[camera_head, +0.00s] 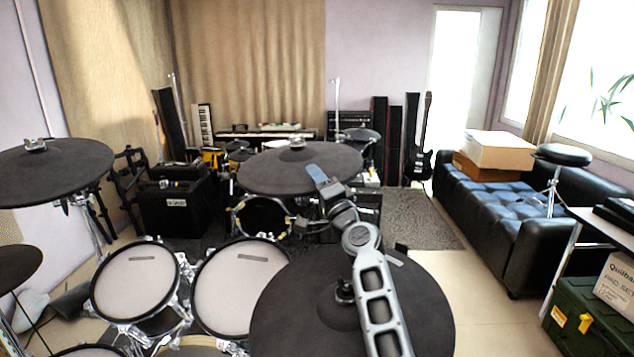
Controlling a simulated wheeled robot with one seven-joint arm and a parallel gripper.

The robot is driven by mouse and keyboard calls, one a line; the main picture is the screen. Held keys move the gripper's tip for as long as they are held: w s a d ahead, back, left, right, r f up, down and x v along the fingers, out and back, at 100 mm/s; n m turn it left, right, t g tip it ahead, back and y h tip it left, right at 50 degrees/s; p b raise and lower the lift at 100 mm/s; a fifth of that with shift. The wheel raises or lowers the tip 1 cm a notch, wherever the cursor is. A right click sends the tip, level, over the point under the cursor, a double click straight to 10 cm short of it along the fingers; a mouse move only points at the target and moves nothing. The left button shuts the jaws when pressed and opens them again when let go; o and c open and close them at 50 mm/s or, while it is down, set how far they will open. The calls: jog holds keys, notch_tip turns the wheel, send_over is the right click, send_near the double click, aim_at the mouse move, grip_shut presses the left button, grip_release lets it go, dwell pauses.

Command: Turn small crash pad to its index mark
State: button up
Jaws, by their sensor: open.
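Several dark round cymbal pads are in view, and I cannot tell for sure which is the small crash pad. One cymbal pad (270,172) is at the centre, with a wing nut on top. A second cymbal pad (50,168) is at the left, and a larger-looking one (290,315) is at the front, partly behind my arm. My gripper (318,174) is open, over or beside the front right part of the centre pad. I cannot tell whether it touches. No index mark can be made out clearly.
Two white mesh drum pads (136,283) (235,290) sit at the front left. A dark pad edge (14,268) shows at the far left. A black sofa (500,215) with boxes stands at the right. The floor (470,290) between sofa and drums is clear.

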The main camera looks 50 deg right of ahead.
jog(key=shift+c, duration=0.2)
grip_shut()
jog(key=shift+w+a, duration=0.1)
dwell(0.4)
